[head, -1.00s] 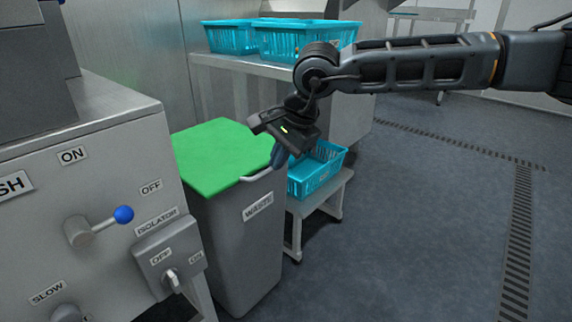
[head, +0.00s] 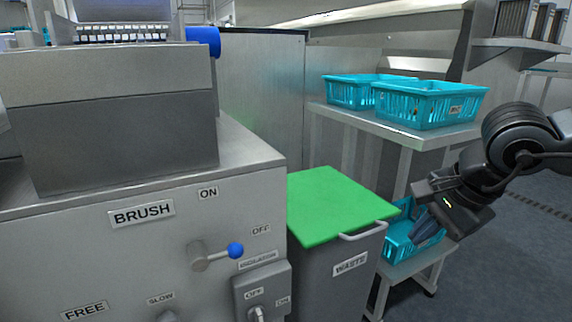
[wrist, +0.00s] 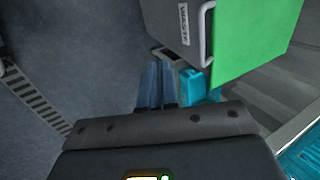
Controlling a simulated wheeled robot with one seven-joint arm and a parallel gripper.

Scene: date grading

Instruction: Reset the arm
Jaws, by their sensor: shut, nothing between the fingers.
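My gripper (head: 424,226) is at the right in the head view, at the end of my dark arm, pointing down and left. Its bluish fingers are together with nothing between them. In the head view they overlap the lower blue crate (head: 402,247), which stands on a low stand behind the waste bin. In the wrist view my gripper (wrist: 156,86) shows its closed fingers above the grey floor, with the waste bin beyond. Part of the lower crate is hidden by my gripper.
The grey waste bin (head: 340,281) has a shut green lid (head: 338,207). Two blue crates (head: 428,105) stand on a steel table (head: 400,130). The brush machine (head: 140,245), with a blue-knobbed lever (head: 235,250), fills the left. Open floor (head: 500,270) lies at the right.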

